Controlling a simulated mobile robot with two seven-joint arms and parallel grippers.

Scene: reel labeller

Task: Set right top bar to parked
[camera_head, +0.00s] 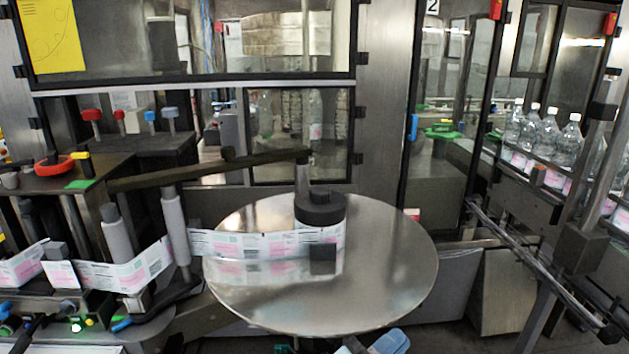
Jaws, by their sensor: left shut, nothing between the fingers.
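The dark top bar (205,169) runs over the label web, from the left posts up to a post behind the big disc. Its right stretch (268,156) starts at a dark knuckle and ends at that post, nearly level. The dark reel hub (320,207) stands on the round metal disc (390,270) below the bar's right end. A blue and grey part at the bottom edge, which seems to be my left gripper (386,342), is low, in front of the disc and apart from the bar. It is shut and empty; its fingers are mostly cut off. I cannot make out my right gripper.
The label web (215,243) passes around grey rollers (175,225) at left. Red and blue knobs (92,115) stand behind them. Glass guard doors (300,130) close the back. Bottles (548,130) and rails stand at right. The air above the disc's right half is clear.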

